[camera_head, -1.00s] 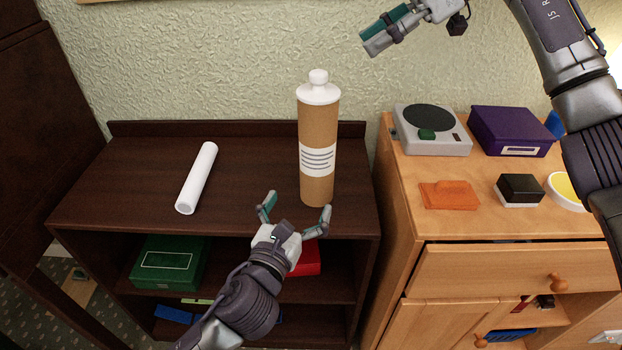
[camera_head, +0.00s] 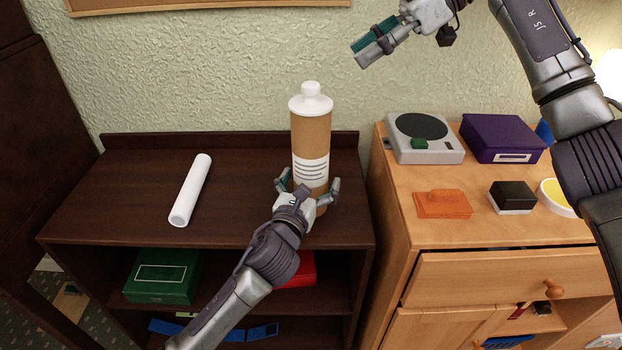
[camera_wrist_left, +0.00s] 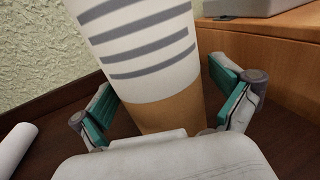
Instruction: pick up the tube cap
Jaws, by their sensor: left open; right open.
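A tall brown tube (camera_head: 311,135) with a striped white label stands upright on the dark shelf top. Its white cap (camera_head: 311,97) with a round knob sits on its upper end. My left gripper (camera_head: 309,184) is open, with its fingers on either side of the tube's lower part. In the left wrist view the tube (camera_wrist_left: 170,105) stands between the two open fingers, with gaps visible beside it; the cap is out of that view. My right gripper (camera_head: 375,42) is raised in front of the wall, open and empty, away from the tube.
A white roll (camera_head: 190,190) lies on the dark shelf (camera_head: 110,200) to the left. The wooden cabinet on the right holds a grey device (camera_head: 440,150), a purple box (camera_head: 500,135), an orange item (camera_head: 443,204) and a black-and-white block (camera_head: 512,196). A green box (camera_head: 163,277) sits below.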

